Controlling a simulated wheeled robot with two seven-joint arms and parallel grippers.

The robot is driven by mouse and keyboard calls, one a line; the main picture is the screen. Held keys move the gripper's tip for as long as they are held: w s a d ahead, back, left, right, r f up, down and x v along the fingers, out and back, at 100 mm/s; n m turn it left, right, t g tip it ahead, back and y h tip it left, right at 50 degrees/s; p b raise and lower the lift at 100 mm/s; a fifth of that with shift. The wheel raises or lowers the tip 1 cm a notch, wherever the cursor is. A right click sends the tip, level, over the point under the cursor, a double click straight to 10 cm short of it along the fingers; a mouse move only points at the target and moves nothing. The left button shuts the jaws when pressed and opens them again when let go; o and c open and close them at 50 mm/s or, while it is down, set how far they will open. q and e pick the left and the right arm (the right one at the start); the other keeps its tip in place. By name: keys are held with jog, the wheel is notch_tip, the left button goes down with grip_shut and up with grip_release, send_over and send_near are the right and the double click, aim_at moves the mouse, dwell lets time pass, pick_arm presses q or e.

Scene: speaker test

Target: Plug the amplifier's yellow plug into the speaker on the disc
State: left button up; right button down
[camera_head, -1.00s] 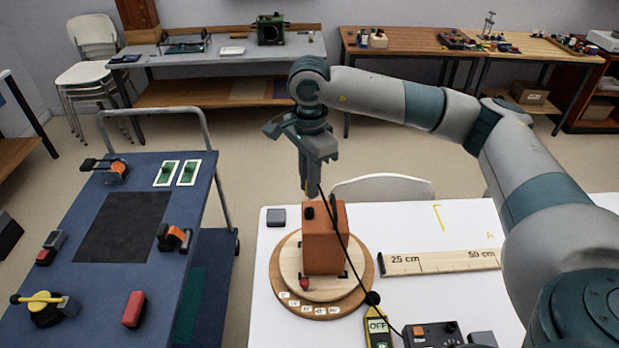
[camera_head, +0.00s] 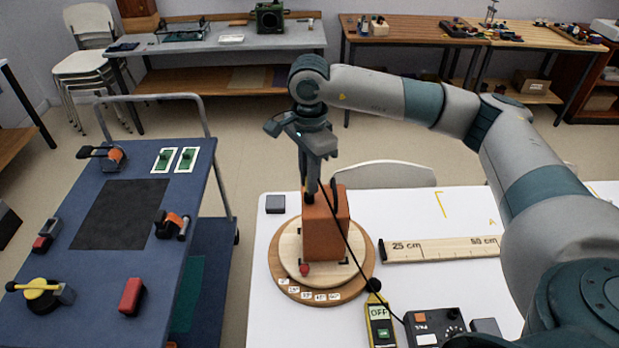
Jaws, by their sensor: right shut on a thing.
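The speaker (camera_head: 326,235) is an orange-brown box standing on the round wooden disc (camera_head: 289,262) on the white table. My right gripper (camera_head: 312,188) points down at the top rear-left of the speaker, very close to it. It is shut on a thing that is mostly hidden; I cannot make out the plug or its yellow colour. A black cable (camera_head: 351,246) runs from the gripper across the front of the speaker to the table front. A black box with knobs (camera_head: 436,325), likely the amplifier, sits there. My left gripper is not in view.
A yellow meter (camera_head: 379,322) reading OFF stands beside the black box. A wooden ruler (camera_head: 440,248) lies right of the disc. A small grey block (camera_head: 275,204) lies behind it. A blue cart (camera_head: 98,275) with clamps and blocks stands at the left.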

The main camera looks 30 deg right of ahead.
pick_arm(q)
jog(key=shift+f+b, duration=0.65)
pick_arm(e)
jog(key=shift+f, duration=0.55)
dwell(0.5)
jog(key=c, duration=1.6)
grip_release()
jog(key=shift+c, duration=0.2)
jog(key=shift+r, duration=0.15)
